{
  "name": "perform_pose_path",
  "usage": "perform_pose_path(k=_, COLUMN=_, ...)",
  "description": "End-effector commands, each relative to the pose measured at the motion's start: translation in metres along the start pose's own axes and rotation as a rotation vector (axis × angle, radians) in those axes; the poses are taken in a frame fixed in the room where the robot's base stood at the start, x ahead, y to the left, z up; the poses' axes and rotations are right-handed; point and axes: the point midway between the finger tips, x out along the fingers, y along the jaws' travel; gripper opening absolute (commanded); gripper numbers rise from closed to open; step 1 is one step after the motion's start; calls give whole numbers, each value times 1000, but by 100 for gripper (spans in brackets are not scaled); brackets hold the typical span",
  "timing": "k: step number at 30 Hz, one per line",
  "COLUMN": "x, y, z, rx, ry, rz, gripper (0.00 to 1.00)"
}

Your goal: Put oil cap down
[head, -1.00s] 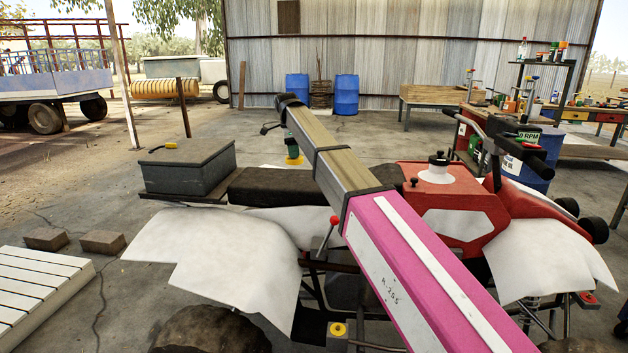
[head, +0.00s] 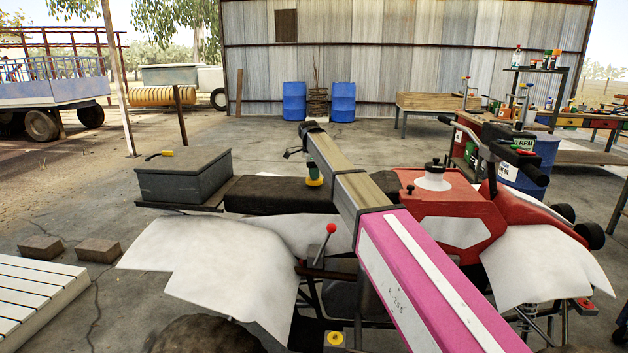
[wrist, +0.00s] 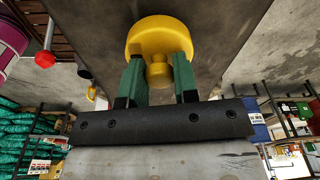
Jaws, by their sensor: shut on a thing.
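The yellow oil cap (wrist: 160,40) is held between the green fingers of my gripper (wrist: 158,75) in the wrist view. Its wide disc faces away from the gripper and its narrower stub sits between the fingers. In the head view, my gripper (head: 314,166) points down beyond the end of my arm, with the cap (head: 314,181) at its lower end. They show in front of the quad bike's dark seat (head: 268,197). I cannot tell whether the cap touches the seat.
A red-knobbed lever (head: 331,229) stands on the quad's near side. A grey box (head: 183,178) sits on the rear rack. The red tank (head: 455,205) with its white-and-black filler is to the right. A yellow round part (head: 335,338) shows low on the frame.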

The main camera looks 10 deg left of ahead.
Motion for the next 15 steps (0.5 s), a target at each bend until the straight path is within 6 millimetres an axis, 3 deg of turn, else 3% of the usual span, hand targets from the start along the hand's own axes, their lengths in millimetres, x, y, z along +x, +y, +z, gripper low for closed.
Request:
perform_pose_path(k=6, x=26, y=0, z=3, rx=0, ry=0, rz=0, gripper=5)
perform_pose_path(k=15, x=27, y=0, z=4, rx=0, ry=0, rz=0, gripper=5)
